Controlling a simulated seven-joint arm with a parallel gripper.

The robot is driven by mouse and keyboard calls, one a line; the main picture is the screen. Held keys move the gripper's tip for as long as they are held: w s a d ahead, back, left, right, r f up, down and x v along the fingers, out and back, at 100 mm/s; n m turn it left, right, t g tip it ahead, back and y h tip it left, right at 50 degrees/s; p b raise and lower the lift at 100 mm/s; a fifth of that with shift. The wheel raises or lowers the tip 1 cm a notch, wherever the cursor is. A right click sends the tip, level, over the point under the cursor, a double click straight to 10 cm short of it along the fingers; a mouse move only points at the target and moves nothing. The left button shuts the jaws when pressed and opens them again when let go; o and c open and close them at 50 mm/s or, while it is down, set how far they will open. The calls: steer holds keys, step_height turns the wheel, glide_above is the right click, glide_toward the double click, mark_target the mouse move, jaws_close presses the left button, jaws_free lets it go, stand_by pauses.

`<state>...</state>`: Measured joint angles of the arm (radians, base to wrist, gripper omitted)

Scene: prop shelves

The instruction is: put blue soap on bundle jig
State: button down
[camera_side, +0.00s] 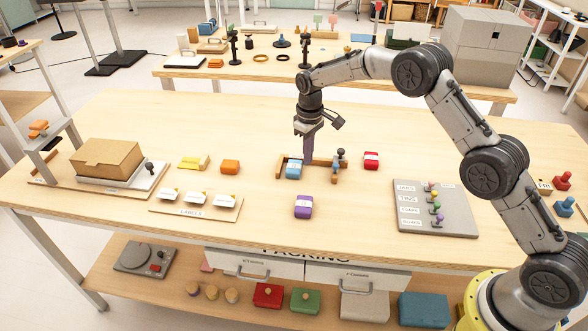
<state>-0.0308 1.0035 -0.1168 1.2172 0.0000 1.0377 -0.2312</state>
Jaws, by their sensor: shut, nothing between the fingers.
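The blue soap (293,170) is a small wrapped block with a pale band. It sits at the left part of the wooden bundle jig (312,161), within its frame as seen here. Whether it lies flat on the jig's base cannot be told. My gripper (308,158) points straight down just right of and behind the soap, over the jig. Its fingers are shut and empty. A dark knob with a bluish part (339,163) stands at the jig's right side.
A red soap (371,160) lies right of the jig, a purple one (303,207) in front. Orange (230,167) and yellow (193,162) blocks lie left. A label board (196,204), a cardboard box (107,157) and a grey tag board (435,208) flank clear tabletop.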

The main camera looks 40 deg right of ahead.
mark_target(307, 173)
steer(key=shift+f, duration=0.1)
stand_by(0.3)
steer(key=shift+f, duration=1.95)
steer(key=shift+r, duration=0.4)
steer(key=shift+w+a, duration=0.55)
steer(key=shift+s+d, duration=0.1)
